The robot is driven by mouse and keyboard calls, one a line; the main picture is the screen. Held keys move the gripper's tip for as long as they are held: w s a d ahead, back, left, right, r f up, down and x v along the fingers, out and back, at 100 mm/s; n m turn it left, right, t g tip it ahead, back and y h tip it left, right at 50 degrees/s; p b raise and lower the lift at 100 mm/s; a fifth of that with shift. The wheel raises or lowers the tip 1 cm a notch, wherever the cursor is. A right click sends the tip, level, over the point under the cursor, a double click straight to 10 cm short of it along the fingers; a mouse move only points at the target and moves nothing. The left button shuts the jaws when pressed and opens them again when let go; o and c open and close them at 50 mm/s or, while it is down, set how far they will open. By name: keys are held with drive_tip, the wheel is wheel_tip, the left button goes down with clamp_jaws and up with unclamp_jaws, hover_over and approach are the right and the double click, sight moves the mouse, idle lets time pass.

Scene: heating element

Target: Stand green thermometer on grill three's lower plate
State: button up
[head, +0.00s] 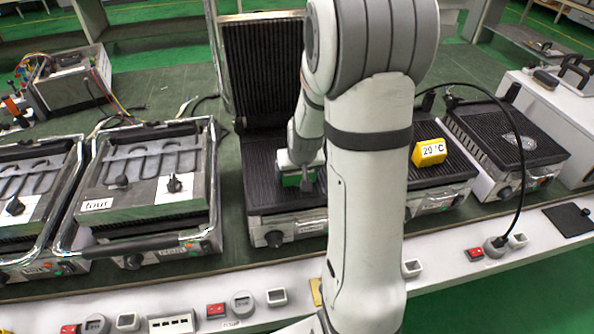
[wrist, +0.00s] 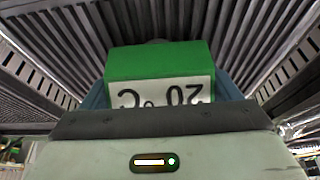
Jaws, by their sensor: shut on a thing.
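The green thermometer (wrist: 158,62) is between my gripper's fingers in the wrist view; its white label reads 20 °C, upside down. In the head view only a small green part (head: 291,181) shows under my gripper (head: 302,178). My gripper is shut on it, low over the ribbed dark lower plate (head: 265,190) of the open grill right of the one labelled four. That grill's own number is not readable. Its ribbed lid (head: 262,70) stands upright behind. I cannot tell whether the thermometer touches the plate. My arm hides the plate's right part.
A yellow thermometer (head: 429,152) reading 20 °C stands on the plate to the right. The closed grill labelled four (head: 150,175) is on the left, with another beside it. An open ribbed plate (head: 510,140) is far right. A black cable arches over the right side.

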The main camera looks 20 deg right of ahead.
drive_tip(key=shift+f, duration=0.15)
drive_tip(key=o, duration=0.9)
drive_tip(key=shift+o, duration=0.2)
drive_tip(key=shift+r, duration=0.25)
drive_tip(key=shift+r, duration=0.2)
drive_tip(key=v, duration=1.2)
drive_tip(key=s+a+r+n+g, duration=0.1)
drive_tip(key=s+a, duration=0.3)
drive_tip(key=s, duration=0.4)
drive_tip(key=s+a+r+n+g+y, duration=0.1)
drive_tip(key=s+a+r, duration=0.2)
drive_tip(key=s+a, duration=0.2)
drive_tip(key=s, duration=0.3)
drive_tip(key=shift+a+p, duration=0.2)
drive_tip(key=shift+p, duration=0.15)
